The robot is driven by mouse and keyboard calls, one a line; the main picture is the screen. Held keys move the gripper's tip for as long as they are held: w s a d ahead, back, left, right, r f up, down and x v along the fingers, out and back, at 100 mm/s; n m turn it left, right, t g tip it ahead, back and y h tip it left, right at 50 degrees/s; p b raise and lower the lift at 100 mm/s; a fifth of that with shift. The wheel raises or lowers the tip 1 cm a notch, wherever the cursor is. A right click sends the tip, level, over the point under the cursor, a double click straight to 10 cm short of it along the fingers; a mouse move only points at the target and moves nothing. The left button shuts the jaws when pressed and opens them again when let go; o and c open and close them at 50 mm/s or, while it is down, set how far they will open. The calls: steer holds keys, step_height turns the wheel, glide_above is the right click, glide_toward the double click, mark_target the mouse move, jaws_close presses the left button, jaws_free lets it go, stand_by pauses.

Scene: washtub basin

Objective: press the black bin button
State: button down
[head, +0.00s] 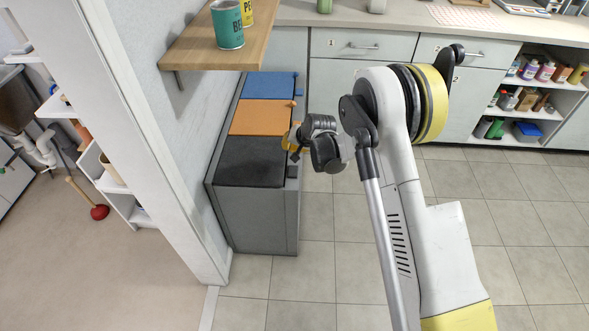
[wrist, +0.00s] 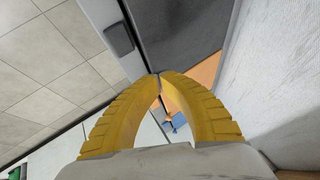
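The black bin lid (head: 250,162) is the nearest of three lids on a grey bin unit along the wall; it also shows in the wrist view (wrist: 180,30). A dark button (wrist: 118,38) sits on the grey rim beside the black lid, at upper left of the fingertips in the wrist view. My gripper (head: 295,140) is above the right edge of the bins, near the border of the black and orange lids. In the wrist view its yellow fingers (wrist: 159,76) meet at the tips with nothing between them. The fingers are apart from the button.
The orange lid (head: 260,118) and blue lid (head: 270,86) lie behind the black one. A wooden shelf (head: 215,45) with cans juts from the wall above them. The wall (head: 170,120) closes off the left side. Tiled floor (head: 310,270) is open to the right.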

steer(key=b, duration=0.3)
glide_above(291, 169)
step_height(291, 169, down, 6)
steer(key=shift+a+f, duration=0.1)
steer(key=shift+f, duration=1.25)
stand_by(0.6)
steer(key=shift+f, duration=0.45)
